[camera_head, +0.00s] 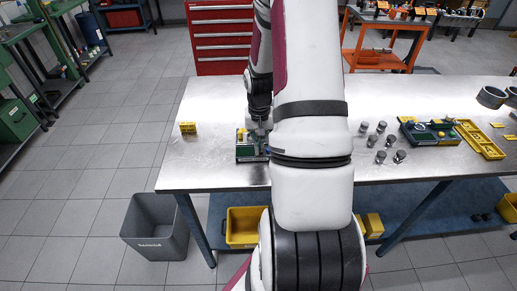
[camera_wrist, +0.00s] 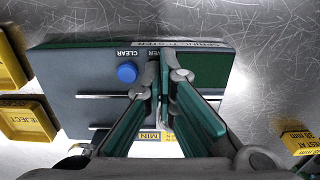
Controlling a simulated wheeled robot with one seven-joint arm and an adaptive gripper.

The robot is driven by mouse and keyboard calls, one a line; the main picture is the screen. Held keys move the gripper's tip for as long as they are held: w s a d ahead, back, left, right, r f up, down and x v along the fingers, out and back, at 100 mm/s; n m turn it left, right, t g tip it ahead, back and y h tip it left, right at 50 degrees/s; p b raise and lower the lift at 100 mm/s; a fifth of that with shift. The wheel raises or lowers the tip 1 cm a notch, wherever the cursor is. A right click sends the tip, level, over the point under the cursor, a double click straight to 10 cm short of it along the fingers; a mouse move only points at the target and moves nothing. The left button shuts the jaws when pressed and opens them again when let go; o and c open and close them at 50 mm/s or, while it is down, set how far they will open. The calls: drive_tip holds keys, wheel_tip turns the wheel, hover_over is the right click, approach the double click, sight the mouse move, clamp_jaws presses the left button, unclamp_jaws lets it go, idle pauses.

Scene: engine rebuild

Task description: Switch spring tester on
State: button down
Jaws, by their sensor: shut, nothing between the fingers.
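The spring tester (camera_head: 247,151) is a dark green and grey box on the metal table, partly hidden by my arm in the head view. In the wrist view the tester's panel (camera_wrist: 85,62) shows a blue button (camera_wrist: 127,73) beside the word CLEAR. A second label, partly covered and ending in "WER", sits right of it. My gripper (camera_wrist: 163,65) is shut and empty, with its fingertips over the panel just right of the blue button, at that label. The fingers hide whatever control lies under them, and I cannot tell if they touch it. My gripper shows small in the head view (camera_head: 258,133).
Yellow trays, one marked REJECT (camera_wrist: 25,122), lie close beside the tester. A yellow TEST AT card (camera_wrist: 298,138) lies on the other side.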

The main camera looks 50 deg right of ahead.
drive_tip(key=shift+f, duration=0.15)
drive_tip(key=shift+r+p, duration=1.45)
drive_tip(key=shift+r, duration=2.05)
drive_tip(key=shift+r, duration=0.1)
